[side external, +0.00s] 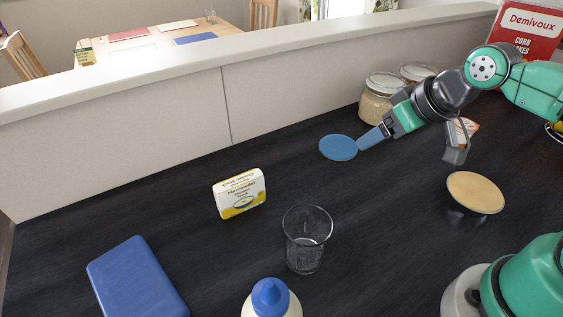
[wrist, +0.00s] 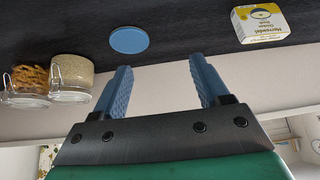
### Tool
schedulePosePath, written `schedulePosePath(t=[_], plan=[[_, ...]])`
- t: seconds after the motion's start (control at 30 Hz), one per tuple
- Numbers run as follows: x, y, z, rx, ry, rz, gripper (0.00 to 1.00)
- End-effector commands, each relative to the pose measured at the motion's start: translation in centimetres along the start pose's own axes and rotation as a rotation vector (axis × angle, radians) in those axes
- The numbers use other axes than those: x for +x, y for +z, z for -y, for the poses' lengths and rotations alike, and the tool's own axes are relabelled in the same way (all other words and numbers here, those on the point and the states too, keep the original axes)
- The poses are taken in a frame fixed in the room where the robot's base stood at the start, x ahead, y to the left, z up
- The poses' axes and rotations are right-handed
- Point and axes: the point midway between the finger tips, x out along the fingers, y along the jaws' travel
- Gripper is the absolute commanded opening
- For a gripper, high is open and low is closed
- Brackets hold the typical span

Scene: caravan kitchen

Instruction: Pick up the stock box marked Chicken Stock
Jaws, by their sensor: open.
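The stock box marked Chicken Stock (side external: 239,194) is a small white and yellow carton standing on the dark worktop, left of centre in the side view. In the wrist view the box (wrist: 260,24) shows upside down at the upper right, with its printed face visible. My gripper (side external: 362,142) is above the worktop near the back wall, to the right of the box and well apart from it. In the wrist view my gripper (wrist: 162,82) has its two blue fingers spread with nothing between them.
A blue disc (side external: 338,148) lies near my fingers. A clear glass (side external: 306,240) stands just right of the box. A blue-capped bottle (side external: 270,299) and blue slab (side external: 137,278) are in front. Glass jars (side external: 378,97) stand by the low wall. A tan disc (side external: 475,192) is right.

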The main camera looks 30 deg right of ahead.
Motion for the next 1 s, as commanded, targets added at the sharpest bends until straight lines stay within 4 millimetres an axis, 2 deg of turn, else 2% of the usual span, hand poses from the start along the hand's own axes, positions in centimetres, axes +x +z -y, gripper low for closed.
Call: schedulePosePath(t=[0.27, 0.5, 0.63, 0.8, 1.0], plan=[[3.0, -3.7, 4.5, -0.261, -0.317, 0.088, 0.68], [7.1, -6.2, 8.9, -0.552, -0.684, 0.012, 0.68], [9.4, -6.6, 10.9, -0.709, -0.879, -0.104, 0.68], [11.8, -6.0, 12.7, -0.874, -1.075, -0.299, 0.68], [12.8, -5.3, 13.4, -0.962, -1.170, -0.437, 0.68]])
